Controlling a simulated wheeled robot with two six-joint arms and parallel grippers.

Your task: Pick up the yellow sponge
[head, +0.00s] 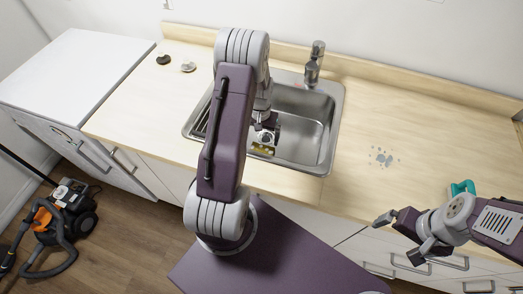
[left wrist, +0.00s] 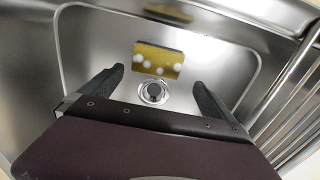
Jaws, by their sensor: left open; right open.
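The yellow sponge (left wrist: 158,60) lies in the sink (head: 312,150), with white foam spots on it, near the round drain (left wrist: 153,92). In the head view the sponge (head: 263,150) shows as a small yellow strip under my left gripper (head: 266,139). In the left wrist view my left gripper (left wrist: 153,85) is open, with its two fingers apart and nothing between them at their tips; the sponge lies beyond the fingertips. My right gripper (head: 398,237) is open and empty at the right, in front of the counter edge.
A faucet (head: 313,65) stands at the sink's back. A metal rack (left wrist: 295,90) borders the sink's right side in the wrist view. A teal object (head: 462,187) and a grey-blue spill (head: 384,157) are on the right counter. Two small items (head: 188,66) sit back left.

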